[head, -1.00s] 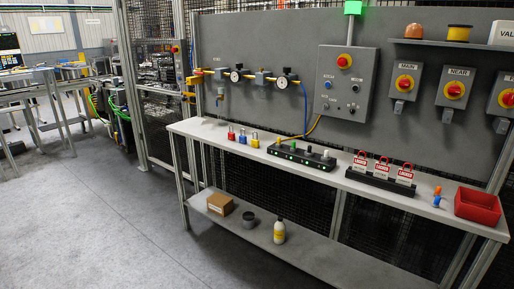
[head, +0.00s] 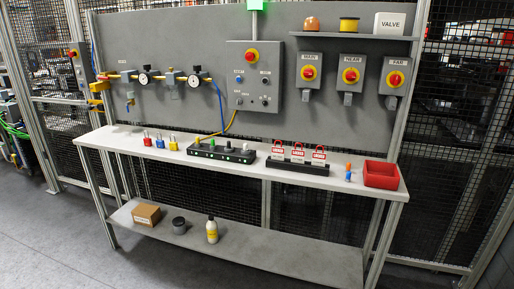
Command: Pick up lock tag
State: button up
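Red-and-white lock tags stand in a black rack on the workbench in the head view: a left tag (head: 278,149), a middle tag (head: 298,151) and a right tag (head: 319,154). Their printing is too small to read. The rack (head: 297,166) sits right of the bench's middle. My gripper is not in the head view, so I cannot see whether it is open or holds anything.
The bench (head: 100,136) also carries red, blue and yellow padlocks (head: 160,142), a black device box (head: 221,152), small orange-and-blue items (head: 348,172) and a red bin (head: 381,175). Its lower shelf (head: 270,250) holds a carton and bottle. Floor in front is clear.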

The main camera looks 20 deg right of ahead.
aim_at(298, 156)
jog(key=k, duration=1.35)
jog(key=u, duration=0.3)
jog(key=i, duration=0.4)
jog(key=u, duration=0.65)
jog(key=i, duration=1.6)
jog(key=z, duration=0.35)
